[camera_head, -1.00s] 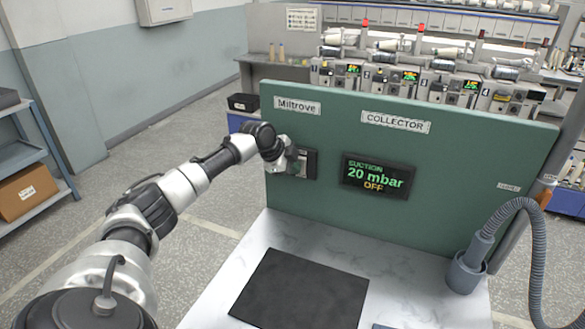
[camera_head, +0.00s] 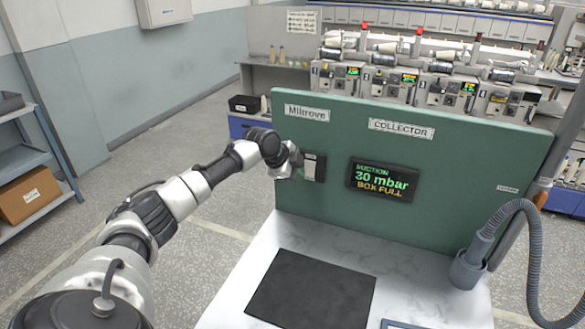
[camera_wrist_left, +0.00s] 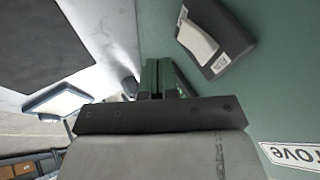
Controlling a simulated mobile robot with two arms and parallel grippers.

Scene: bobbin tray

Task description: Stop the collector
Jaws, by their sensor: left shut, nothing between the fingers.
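The green collector panel (camera_head: 450,215) stands at the back of the white table, with a "COLLECTOR" label. Its display (camera_head: 384,180) reads "SUCTION 30 mbar BOX FULL". A dark switch box (camera_head: 309,168) with a pale rocker is on the panel's left part, partly behind my gripper. My left gripper (camera_head: 297,160) is shut and empty just left of the switch. In the left wrist view the shut fingers (camera_wrist_left: 160,80) are apart from the pale rocker (camera_wrist_left: 197,40) in its dark housing (camera_wrist_left: 229,43). My right gripper is not in view.
A black mat (camera_head: 312,290) lies on the white table (camera_head: 400,265). A grey hose (camera_head: 533,245) runs into a grey cup (camera_head: 467,270) at the right. Winding machines (camera_head: 445,92) stand behind the panel. A shelf with a cardboard box (camera_head: 28,193) is at the far left.

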